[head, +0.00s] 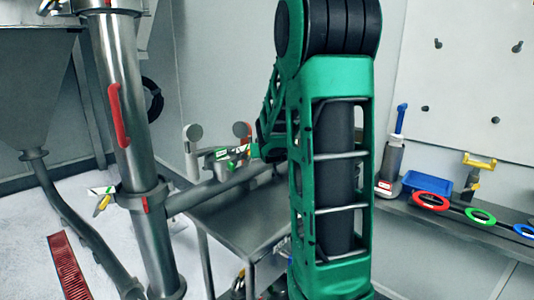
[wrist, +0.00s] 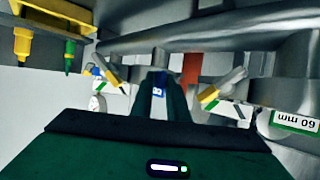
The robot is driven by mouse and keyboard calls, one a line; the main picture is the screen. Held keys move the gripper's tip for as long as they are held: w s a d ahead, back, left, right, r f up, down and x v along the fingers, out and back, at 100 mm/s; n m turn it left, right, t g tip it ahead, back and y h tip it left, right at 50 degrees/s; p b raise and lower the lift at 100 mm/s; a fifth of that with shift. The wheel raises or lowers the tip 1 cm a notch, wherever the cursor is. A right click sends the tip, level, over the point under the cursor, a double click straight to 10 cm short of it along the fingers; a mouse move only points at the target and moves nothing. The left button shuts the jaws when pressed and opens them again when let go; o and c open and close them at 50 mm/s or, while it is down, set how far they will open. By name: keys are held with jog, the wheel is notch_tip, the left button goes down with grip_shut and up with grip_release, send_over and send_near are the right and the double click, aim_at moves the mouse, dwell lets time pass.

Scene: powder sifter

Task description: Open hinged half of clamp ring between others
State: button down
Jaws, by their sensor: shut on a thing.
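My gripper (wrist: 160,88) is shut between two clamp rings in the wrist view. A small blue-marked piece shows at its fingers, and the fingers hide most of what they hold; it appears to be part of the middle clamp ring. The left clamp (wrist: 110,80) has a yellow-tipped lever and a white-green tag. The right clamp (wrist: 222,92) also has a yellow-tipped lever, tilted up to the right. In the head view my gripper (head: 240,154) is at the clamps beside the slanted steel pipe (head: 225,187), partly hidden by my arm. I cannot tell how far the hinged half stands open.
A vertical steel pipe (head: 118,120) with a red handle and another clamp (head: 137,196) stands at left. A steel table (head: 235,220) is below the gripper. A right-hand bench holds a blue tray (head: 428,184) and coloured rings (head: 432,201).

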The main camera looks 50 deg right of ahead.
jog(key=shift+w+a+r, duration=0.25)
jog(key=shift+w+a, duration=0.5)
jog(key=shift+w, duration=0.1)
jog(key=c, duration=2.1)
grip_release()
jog(key=shift+o, duration=1.2)
jog(key=shift+w+f, duration=0.15)
jog(key=shift+w, duration=0.05)
jog(key=v, duration=1.3)
jog(key=shift+s, duration=0.35)
jog(key=v, duration=1)
jog(key=shift+s, duration=0.2)
